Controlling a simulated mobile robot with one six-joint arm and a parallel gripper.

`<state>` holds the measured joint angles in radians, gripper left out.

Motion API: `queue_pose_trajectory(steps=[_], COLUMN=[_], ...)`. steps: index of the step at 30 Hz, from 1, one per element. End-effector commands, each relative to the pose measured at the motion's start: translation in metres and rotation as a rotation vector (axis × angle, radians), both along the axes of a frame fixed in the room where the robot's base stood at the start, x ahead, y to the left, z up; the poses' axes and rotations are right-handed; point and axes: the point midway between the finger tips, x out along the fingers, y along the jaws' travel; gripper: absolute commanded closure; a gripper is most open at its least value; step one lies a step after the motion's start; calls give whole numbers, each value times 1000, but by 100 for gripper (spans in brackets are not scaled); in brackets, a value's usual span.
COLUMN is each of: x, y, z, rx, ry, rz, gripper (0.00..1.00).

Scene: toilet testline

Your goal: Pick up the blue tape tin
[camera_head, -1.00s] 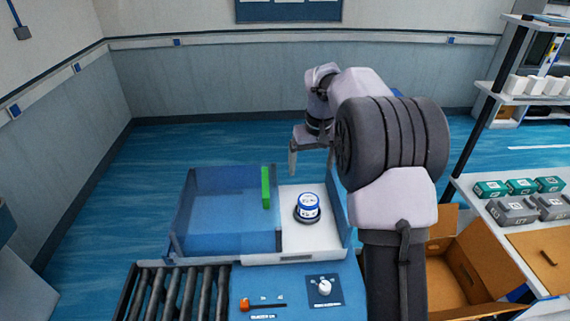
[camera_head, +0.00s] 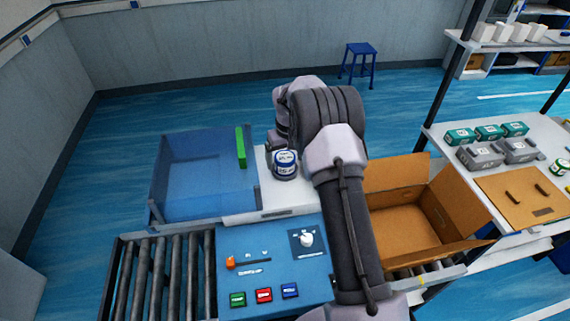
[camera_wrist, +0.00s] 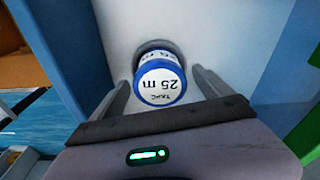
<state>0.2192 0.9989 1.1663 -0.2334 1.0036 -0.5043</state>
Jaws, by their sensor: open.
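The blue tape tin (camera_head: 285,164) is a round tin with a blue lid and a white label. It stands on a dark round base on the white platform right of the blue-walled bin. In the wrist view the tin (camera_wrist: 160,82) shows its "25 m" label upside down. My gripper (camera_wrist: 158,80) is open, with one finger on each side of the tin. In the head view my arm hides the gripper's fingers.
The translucent blue bin (camera_head: 195,185) with a green strip (camera_head: 241,147) is left of the tin. A control panel (camera_head: 270,262) with a knob and buttons is in front. An open cardboard box (camera_head: 410,225) and a shelf with grey and teal boxes (camera_head: 488,132) are at the right.

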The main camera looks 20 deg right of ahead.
Motion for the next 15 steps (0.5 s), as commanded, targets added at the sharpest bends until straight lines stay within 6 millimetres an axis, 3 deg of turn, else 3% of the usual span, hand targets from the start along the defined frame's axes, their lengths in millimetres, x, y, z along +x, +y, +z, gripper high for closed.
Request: queue_pose_trajectory(steps=[6, 15], x=[1, 1], y=[0, 0], z=[-4, -4], rx=[0, 0], ry=[-1, -1], rz=[0, 0], gripper=[10, 69])
